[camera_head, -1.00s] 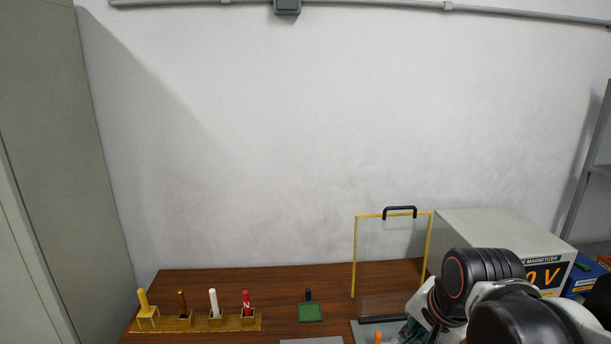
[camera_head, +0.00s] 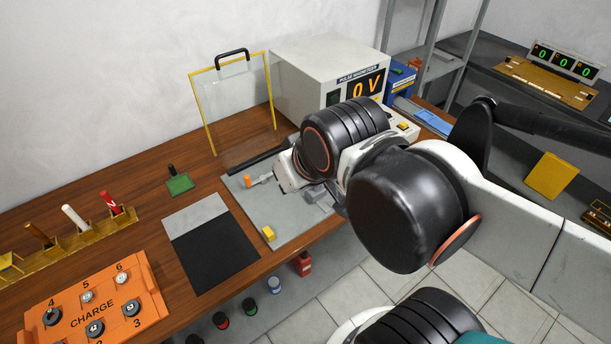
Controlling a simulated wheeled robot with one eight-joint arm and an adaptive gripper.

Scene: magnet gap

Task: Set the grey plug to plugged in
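My arm reaches over the wooden table from the right in the head view, and its black joint housings cover much of the work spot. The end of my gripper (camera_head: 270,178) is low over a grey plate, beside a small orange piece. Its fingers are tiny and partly hidden, so I cannot tell whether they are open or hold anything. I cannot pick out the grey plug for sure. The white pulse magnetizer box (camera_head: 325,70) stands behind my arm, with an orange "0 V" display.
A yellow-framed clear shield (camera_head: 207,125) stands left of the magnetizer. The grey plate (camera_head: 290,225) bears a yellow block (camera_head: 268,233). An orange charge box (camera_head: 90,300) and a rack of coloured rods (camera_head: 75,240) are at left. A black-and-grey mat (camera_head: 215,250) lies between.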

